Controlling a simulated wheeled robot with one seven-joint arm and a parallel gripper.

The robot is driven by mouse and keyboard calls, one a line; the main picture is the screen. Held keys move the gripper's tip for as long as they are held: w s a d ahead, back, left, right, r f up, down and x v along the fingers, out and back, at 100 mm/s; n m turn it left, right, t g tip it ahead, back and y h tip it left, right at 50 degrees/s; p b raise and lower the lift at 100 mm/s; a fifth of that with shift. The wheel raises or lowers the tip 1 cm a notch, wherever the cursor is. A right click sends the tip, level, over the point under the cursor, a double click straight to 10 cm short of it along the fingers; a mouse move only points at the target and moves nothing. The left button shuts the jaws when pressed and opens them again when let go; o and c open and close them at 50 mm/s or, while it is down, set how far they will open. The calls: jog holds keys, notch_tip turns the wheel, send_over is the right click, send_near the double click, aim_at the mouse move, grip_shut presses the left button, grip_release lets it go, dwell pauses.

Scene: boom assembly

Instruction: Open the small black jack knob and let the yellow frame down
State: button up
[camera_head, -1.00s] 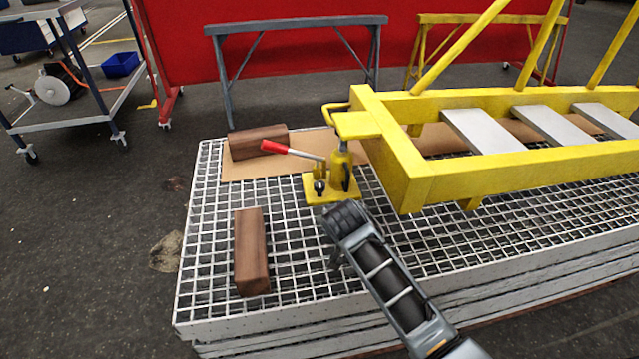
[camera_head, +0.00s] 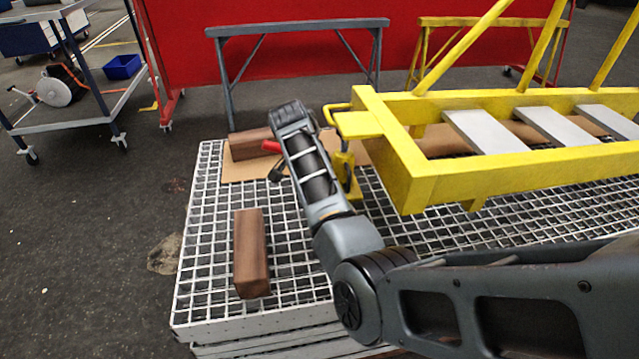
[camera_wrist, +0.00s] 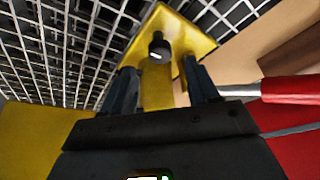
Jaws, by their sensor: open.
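The yellow jack (camera_head: 345,168) stands on the grating under the end of the yellow frame (camera_head: 415,180). My arm hides most of it in the head view. Its red handle (camera_head: 271,147) shows left of my arm, and also at the right in the wrist view (camera_wrist: 290,90). In the wrist view the small black knob (camera_wrist: 158,47) sits low on the jack, above its yellow base plate (camera_wrist: 178,25). My gripper (camera_wrist: 163,78) is open, with its fingers on either side of the picture's middle and the knob beyond, between their tips. I cannot tell whether they touch it.
A brown block (camera_head: 251,253) lies on the grating (camera_head: 205,290) at front left. Another brown block (camera_head: 250,144) lies on a brown sheet (camera_head: 240,170) behind the jack. A grey trestle (camera_head: 297,27) stands behind. The grating's left part is mostly clear.

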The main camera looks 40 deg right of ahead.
jog(key=x, duration=0.5)
jog(key=shift+b, duration=0.3)
jog(key=shift+r, duration=0.1)
jog(key=c, duration=1)
